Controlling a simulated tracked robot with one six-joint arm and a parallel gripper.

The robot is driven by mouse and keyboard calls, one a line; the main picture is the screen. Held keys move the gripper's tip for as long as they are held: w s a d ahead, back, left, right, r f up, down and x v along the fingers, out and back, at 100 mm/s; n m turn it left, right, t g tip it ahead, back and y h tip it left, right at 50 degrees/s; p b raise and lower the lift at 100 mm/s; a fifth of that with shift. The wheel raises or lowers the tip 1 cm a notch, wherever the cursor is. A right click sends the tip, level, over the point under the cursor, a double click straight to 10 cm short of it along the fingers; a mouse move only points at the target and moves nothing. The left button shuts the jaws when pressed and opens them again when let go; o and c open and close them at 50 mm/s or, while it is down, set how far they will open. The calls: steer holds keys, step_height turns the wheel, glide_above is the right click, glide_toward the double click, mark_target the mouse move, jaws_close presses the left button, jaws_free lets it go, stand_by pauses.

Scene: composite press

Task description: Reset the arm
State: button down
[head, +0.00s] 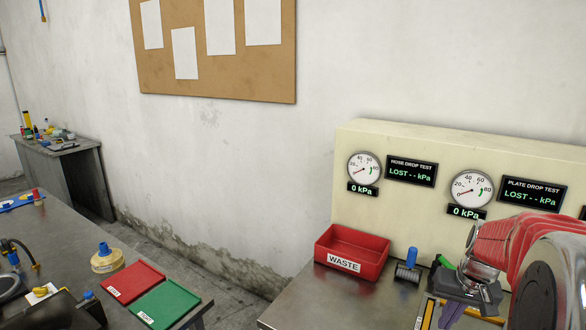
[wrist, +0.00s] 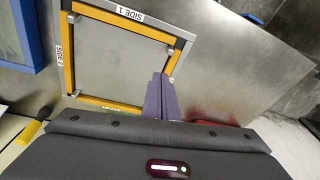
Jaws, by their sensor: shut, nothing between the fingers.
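My gripper (wrist: 160,82) shows in the wrist view with its two purple fingers together and nothing between them. It points over a yellow-edged square frame with a grey panel (wrist: 118,58), labelled SIDE 1, on the metal bench. I cannot tell the height of the fingertips above it. In the head view my red-sleeved arm reaches in from the right, with the gripper (head: 452,312) low over the bench. Part of the yellow-edged frame (head: 428,311) shows beside it, and the rest is cut off or hidden.
A red WASTE bin (head: 352,253) and a blue-topped fitting (head: 409,264) stand left of my gripper, before a cream gauge panel (head: 400,140). A gap separates this bench from another with red (head: 133,281) and green (head: 165,305) trays. A yellow-handled tool (wrist: 34,128) lies left in the wrist view.

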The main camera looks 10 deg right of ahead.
steer(key=s+a+r+n+t, duration=0.1)
steer(key=s+a+r+n, duration=0.1)
steer(key=a, duration=0.7)
steer(key=s+a+r+n+t, duration=0.1)
steer(key=s+a+r, duration=0.3)
steer(key=s+a, duration=0.3)
steer(key=s+a+r+n+t, duration=0.1)
steer(key=s+a, duration=0.4)
steer(key=a, duration=0.7)
steer(key=shift+r+n, duration=0.8)
steer(key=shift+r, duration=0.15)
steer(key=shift+s, duration=0.1)
